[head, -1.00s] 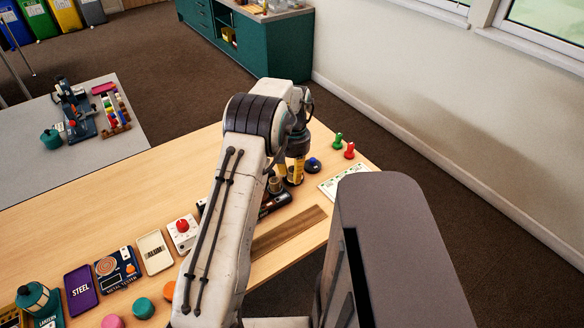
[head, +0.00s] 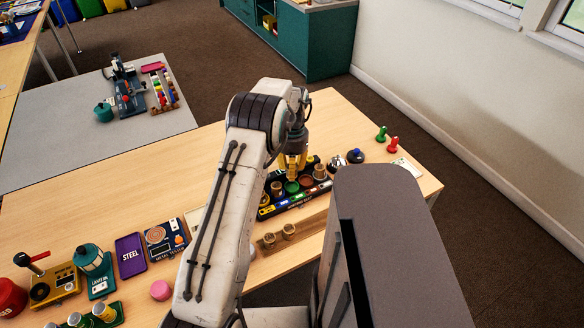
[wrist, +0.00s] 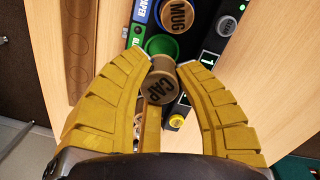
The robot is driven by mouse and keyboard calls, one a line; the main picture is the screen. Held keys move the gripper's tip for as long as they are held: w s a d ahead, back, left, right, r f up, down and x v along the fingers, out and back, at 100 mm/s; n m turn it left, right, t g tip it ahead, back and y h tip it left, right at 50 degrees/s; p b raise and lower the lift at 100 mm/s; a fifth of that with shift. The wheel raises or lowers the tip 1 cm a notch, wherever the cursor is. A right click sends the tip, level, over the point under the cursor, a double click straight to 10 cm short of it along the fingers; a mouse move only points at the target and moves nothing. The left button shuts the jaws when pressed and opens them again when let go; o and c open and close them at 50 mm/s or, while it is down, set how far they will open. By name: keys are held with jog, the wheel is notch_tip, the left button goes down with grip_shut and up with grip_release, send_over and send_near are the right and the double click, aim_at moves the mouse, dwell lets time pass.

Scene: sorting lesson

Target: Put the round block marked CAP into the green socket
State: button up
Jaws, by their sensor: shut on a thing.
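The round CAP block (wrist: 160,88), tan with dark lettering, shows between the yellow fingers of my gripper (wrist: 169,66) in the wrist view. My gripper is shut on it. The green socket (wrist: 163,45) shows just beyond the block, partly hidden by it. In the head view my gripper (head: 293,164) is above the black socket tray (head: 266,213). The green socket (head: 291,187) shows there just below the fingertips and looks empty. The gap between the block and the socket is hard to judge. The block is not clear in the head view.
Other round blocks (head: 277,188) stand in the tray. Two loose round blocks (head: 289,231) are on a wooden strip (head: 312,222) in front. Green and red pegs (head: 392,144) stand at right.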

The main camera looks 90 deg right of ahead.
aim_at(292, 188)
jog(key=shift+f+b, duration=1.25)
jog(key=shift+f, duration=0.95)
jog(key=shift+f+b, duration=0.5)
jog(key=shift+f, duration=0.15)
jog(key=o, duration=0.5)
jog(key=shift+o, duration=0.2)
jog(key=shift+r, duration=0.2)
jog(key=shift+s+d+r+p, duration=0.1)
jog(key=shift+d+r+p, duration=0.1)
jog(key=shift+r+p, duration=2.15)
jog(key=shift+d+r+p, duration=0.15)
jog(key=shift+r+p, duration=1.35)
jog(key=shift+r, duration=1.5)
jog(key=shift+r, duration=0.1)
